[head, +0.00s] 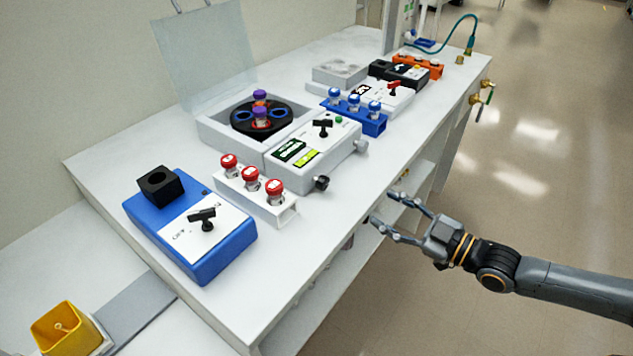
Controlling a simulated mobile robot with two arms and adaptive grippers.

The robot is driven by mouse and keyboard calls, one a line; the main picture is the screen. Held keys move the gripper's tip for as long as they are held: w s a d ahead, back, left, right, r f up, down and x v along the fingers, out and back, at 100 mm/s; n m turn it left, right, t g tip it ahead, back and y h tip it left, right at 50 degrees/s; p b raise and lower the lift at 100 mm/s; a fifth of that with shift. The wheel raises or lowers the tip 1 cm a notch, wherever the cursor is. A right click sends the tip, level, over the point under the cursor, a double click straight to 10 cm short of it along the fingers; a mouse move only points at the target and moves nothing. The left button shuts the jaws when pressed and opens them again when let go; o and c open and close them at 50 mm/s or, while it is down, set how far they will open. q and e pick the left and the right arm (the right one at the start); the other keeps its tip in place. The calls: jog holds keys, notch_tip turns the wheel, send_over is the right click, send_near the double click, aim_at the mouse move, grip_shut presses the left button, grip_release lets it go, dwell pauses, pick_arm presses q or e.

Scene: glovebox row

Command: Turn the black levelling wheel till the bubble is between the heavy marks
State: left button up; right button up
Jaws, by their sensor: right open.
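The black levelling wheel (321,183) sits low on the front of a white centrifuge-like device (325,160), at its near corner. A yellow-green strip (306,157) on the sloping panel looks like the bubble vial; the bubble and its marks are too small to read. My right gripper (382,207) reaches in from the right, past the bench's front edge. Its fingers are spread and empty, pointing left toward the bench. It is apart from the wheel, to the right of it and lower in the picture. My left gripper is not in view.
A rack of red-capped vials (257,196) stands just left of the wheel. A blue box with a black knob (195,235) is farther left. A blue rack (354,118) stands behind. Open floor lies right of the bench (335,232).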

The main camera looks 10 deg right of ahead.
aim_at(326, 185)
jog(key=shift+n+y, duration=0.4)
jog(key=shift+y, duration=0.1)
jog(key=x, duration=0.9)
jog(key=s+a+x, duration=0.1)
jog(key=x, duration=0.3)
jog(key=shift+w+a+r, duration=0.1)
jog(key=shift+w+a, duration=0.1)
jog(key=shift+a, duration=0.05)
grip_shut()
